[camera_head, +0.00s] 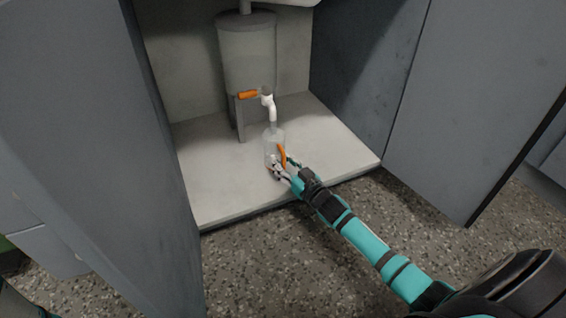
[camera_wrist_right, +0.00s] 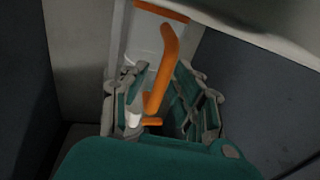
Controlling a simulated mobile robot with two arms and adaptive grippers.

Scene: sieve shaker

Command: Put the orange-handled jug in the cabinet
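The clear jug (camera_head: 273,144) with its orange handle (camera_head: 282,154) is inside the open cabinet, upright near the front middle of the cabinet floor (camera_head: 220,190). It appears to stand on that floor, though my gripper hides part of its base. My right gripper (camera_head: 283,168) is at the handle. In the right wrist view the orange handle (camera_wrist_right: 162,70) lies between the two spread fingers (camera_wrist_right: 163,100), with gaps showing beside it. My left gripper is not in view.
A tall grey cylinder (camera_head: 247,50) stands at the back of the cabinet. Open cabinet doors flank the left (camera_head: 90,150) and right (camera_head: 470,110). Cabinet floor is clear on both sides.

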